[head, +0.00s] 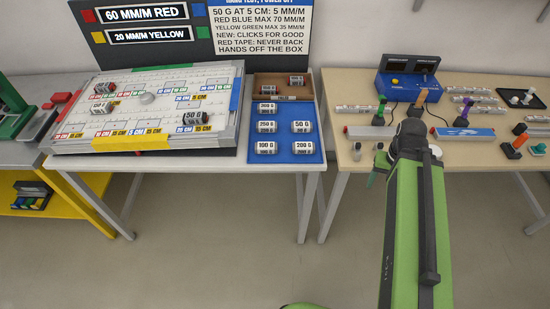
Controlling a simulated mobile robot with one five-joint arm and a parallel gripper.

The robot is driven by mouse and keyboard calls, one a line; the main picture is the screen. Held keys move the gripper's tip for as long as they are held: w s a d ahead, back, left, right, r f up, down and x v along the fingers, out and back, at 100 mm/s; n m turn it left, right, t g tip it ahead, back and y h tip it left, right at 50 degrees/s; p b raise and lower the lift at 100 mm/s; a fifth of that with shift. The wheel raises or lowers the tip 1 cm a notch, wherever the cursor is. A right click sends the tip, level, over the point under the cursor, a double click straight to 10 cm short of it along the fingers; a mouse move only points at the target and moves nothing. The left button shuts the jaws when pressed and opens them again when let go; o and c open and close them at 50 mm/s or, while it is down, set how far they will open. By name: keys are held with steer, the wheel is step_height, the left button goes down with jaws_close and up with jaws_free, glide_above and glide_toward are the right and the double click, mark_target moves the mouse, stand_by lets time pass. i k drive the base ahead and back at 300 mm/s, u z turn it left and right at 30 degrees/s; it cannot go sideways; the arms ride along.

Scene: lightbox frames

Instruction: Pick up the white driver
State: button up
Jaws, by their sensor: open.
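Several screwdriver-like tools with coloured handles stand on the wooden right table, among them a green one (379,112), an orange one (420,102) and a purple one (464,112). The likeliest white driver (527,97) is a small pale upright shape on a black tray at the far right; it is too small to be sure. My green arm reaches up over the table's front edge. My gripper (377,165) shows only partly, left of the dark wrist joint, well left of the tray and apart from it. It is open, and nothing shows in it.
A blue box with dark screens (408,76) stands at the back of the right table (353,82). White labelled bars and a blue-and-white box (464,134) lie around the tools. The left table holds a sloped board (150,75) and a blue tray of weights (310,155). A floor gap separates the tables.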

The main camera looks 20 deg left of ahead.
mark_target(260, 147)
steer(key=z, duration=0.75)
steer(key=k, duration=0.15)
steer(key=u, duration=1.75)
steer(key=i, duration=1)
steer(key=z, duration=0.05)
steer(key=k, duration=1.1)
steer(key=u, duration=0.7)
steer(key=i, duration=1.05)
steer(key=u, duration=0.75)
